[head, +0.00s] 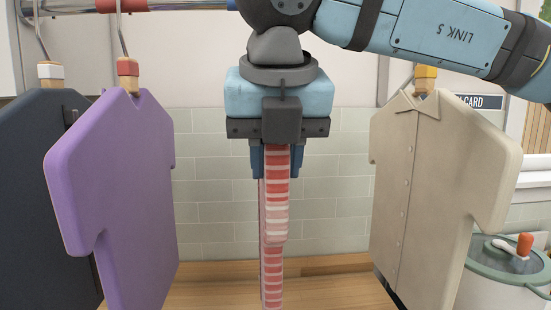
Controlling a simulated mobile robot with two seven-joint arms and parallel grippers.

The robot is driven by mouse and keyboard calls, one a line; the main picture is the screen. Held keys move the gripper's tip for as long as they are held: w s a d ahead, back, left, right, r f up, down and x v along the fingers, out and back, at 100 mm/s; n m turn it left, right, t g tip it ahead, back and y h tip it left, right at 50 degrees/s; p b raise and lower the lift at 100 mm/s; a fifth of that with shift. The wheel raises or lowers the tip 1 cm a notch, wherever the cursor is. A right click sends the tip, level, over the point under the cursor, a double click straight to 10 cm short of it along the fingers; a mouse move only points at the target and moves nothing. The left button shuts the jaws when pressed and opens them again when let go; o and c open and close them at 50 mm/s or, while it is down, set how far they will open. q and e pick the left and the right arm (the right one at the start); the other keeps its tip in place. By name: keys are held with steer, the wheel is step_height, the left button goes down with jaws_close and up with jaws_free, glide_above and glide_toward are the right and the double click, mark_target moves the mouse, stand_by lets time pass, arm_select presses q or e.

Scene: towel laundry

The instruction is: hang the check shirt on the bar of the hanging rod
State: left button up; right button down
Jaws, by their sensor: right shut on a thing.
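My right gripper (276,160) points down in the middle of the head view. It is shut on the check shirt (275,205), a red, pink and white one seen almost edge-on. The shirt hangs straight down below the fingers, and its lower end runs out of the picture. I cannot see a hanger hook on it; the gripper hides its top. The bar of the hanging rod (180,5) shows at the top left, with a red stretch; my arm hides it farther right. The shirt is in the gap between the hung garments. My left gripper is not in view.
A purple shirt (115,180) and a dark garment (45,190) hang at the left. A beige buttoned shirt (440,170) hangs at the right. A lidded bin (500,285) stands at the lower right. A wooden surface (220,290) lies below, before a tiled wall.

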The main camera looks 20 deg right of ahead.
steer(key=c, duration=0.8)
jaws_free()
steer(key=shift+f, duration=0.2)
steer(key=shift+r, duration=0.1)
steer(key=v, duration=1.3)
steer(key=shift+s+r, duration=0.2)
steer(key=shift+r, duration=0.1)
